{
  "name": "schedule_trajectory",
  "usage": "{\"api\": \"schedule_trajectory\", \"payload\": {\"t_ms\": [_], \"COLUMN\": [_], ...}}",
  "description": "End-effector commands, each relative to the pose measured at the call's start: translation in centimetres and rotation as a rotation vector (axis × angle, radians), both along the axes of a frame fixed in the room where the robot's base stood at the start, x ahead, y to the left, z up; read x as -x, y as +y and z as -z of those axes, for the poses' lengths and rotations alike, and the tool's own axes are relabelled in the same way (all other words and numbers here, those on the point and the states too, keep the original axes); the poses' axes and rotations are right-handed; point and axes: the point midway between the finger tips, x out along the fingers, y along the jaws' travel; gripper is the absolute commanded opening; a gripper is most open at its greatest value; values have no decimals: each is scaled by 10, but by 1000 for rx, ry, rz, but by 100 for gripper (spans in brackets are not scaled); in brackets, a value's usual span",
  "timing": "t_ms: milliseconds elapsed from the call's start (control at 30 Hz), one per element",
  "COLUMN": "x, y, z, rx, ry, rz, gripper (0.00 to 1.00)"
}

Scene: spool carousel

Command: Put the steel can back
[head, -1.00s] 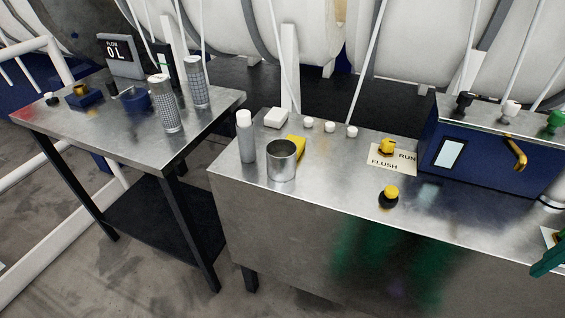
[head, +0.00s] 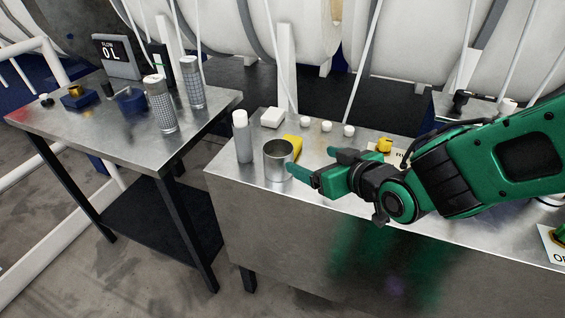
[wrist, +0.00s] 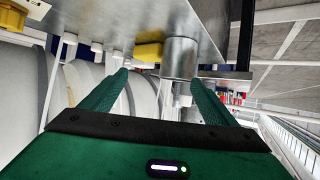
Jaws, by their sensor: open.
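The steel can (head: 276,165), an open-topped grey metal cup, stands upright near the left end of the long steel bench (head: 235,182). In the wrist view, which appears upside down, the can (wrist: 180,57) shows ahead, between the lines of the two green fingers. My gripper (head: 312,163) is open and empty, just right of the can, with its fingers pointing left toward it. The near fingertip overlaps the can's right edge in the head view; I cannot tell whether they touch. The wrist view also shows the open fingers (wrist: 158,80).
A white-capped grey bottle (head: 242,138) stands close left of the can. A yellow block (head: 293,142) lies just behind it, with a white box (head: 272,118) farther back. A separate side table (head: 110,135) at left holds two mesh-patterned cylinders (head: 160,105). A gap separates the tables.

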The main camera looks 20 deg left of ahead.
Motion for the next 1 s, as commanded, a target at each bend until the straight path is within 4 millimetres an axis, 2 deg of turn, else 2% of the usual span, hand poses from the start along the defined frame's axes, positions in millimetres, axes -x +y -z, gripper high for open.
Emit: {"api": "schedule_trajectory", "payload": {"t_ms": [33, 100, 233, 500, 833, 1000], "x": [9, 15, 16, -5, -19, -35], "y": [14, 25, 38, 63, 78, 91], "z": [-1, -3, -2, 12, 20, 29], "rx": [-15, -35, -48, -48, -49, -48], "ry": [-13, -27, -37, -37, -36, -37], "rz": [-28, -51, -67, -67, -67, -67], "gripper": [81, 81, 81, 81, 81, 81]}}
